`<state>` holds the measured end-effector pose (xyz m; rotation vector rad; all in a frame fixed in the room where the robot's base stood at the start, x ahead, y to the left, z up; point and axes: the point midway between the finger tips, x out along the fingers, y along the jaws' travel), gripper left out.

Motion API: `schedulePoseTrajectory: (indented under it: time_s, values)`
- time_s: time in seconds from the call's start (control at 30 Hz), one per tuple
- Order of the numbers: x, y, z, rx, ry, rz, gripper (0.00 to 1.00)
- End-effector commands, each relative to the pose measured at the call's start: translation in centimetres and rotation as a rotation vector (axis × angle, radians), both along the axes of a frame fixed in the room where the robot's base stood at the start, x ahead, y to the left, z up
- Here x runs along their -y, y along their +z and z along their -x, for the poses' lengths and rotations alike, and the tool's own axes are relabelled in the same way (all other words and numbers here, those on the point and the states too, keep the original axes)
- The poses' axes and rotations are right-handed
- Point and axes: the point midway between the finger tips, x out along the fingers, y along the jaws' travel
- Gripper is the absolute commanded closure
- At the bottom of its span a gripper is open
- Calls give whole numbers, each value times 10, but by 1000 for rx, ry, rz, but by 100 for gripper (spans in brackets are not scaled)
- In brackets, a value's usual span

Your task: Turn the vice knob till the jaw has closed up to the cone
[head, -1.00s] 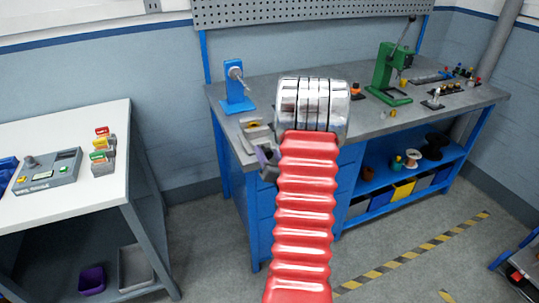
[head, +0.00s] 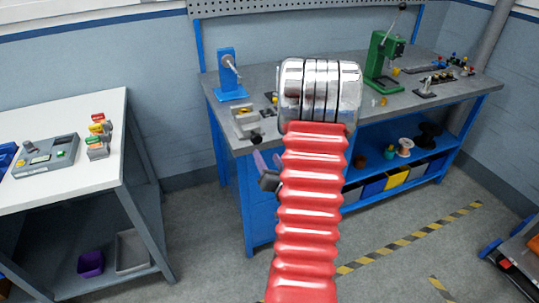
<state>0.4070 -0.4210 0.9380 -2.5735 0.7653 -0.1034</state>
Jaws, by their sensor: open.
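The small grey vice (head: 246,126) sits at the front left corner of the grey workbench. A small yellow piece (head: 243,111), perhaps the cone, shows at its jaws; the gap around it is too small to judge. A dark round part (head: 257,138), likely the vice knob, is at the vice's front, by the bench edge. My gripper (head: 268,160) is just below and in front of it, with two purple fingers spread and nothing between them. It appears apart from the knob. My red arm hides the bench to the right of the vice.
A blue stand with a lever (head: 229,78) is behind the vice. A green press (head: 384,62) and small parts are at the bench's right. A white table (head: 60,190) with a grey box stands at left. Floor between table and bench is clear.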

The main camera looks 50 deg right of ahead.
Motion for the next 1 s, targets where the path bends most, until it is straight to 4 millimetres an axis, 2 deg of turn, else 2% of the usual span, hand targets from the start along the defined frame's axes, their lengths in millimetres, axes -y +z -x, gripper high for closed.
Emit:
schedulePoseTrajectory:
  time_s: [0.13,0.6,0.77,1.0]
  values:
    - [-6,1,5,1,-2,1,50]
    - [-8,0,4,-8,4,17,50]
    - [-6,-4,4,-57,23,121,50]
    - [-3,-10,3,-161,60,353,50]
